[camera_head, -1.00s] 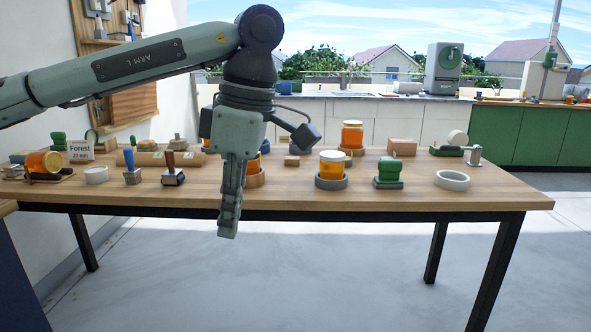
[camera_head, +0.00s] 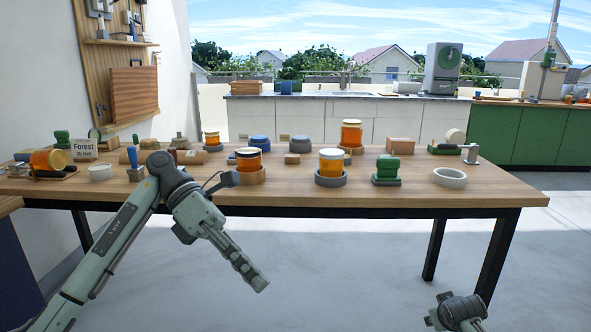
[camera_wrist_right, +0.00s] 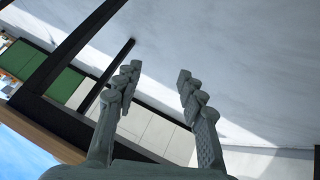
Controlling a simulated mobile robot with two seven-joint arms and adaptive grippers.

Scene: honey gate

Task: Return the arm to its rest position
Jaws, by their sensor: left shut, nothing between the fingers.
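My left arm (camera_head: 115,240) comes in from the lower left and bends at the table's front edge. My left gripper (camera_head: 260,283) is shut and empty, pointing down and right in front of the table, below the tabletop's level in the picture. Part of my right arm (camera_head: 458,312) shows at the bottom right of the head view; its fingers are out of that frame. In the right wrist view my right gripper (camera_wrist_right: 158,71) has its two fingers apart with nothing between them.
The wooden table (camera_head: 400,197) carries several honey jars, one in a grey ring (camera_head: 331,180), another in a wooden ring (camera_head: 250,177). A green block (camera_head: 388,168), a white ring (camera_head: 450,177) and a Forest card (camera_head: 84,148) stand there too. The floor before the table is clear.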

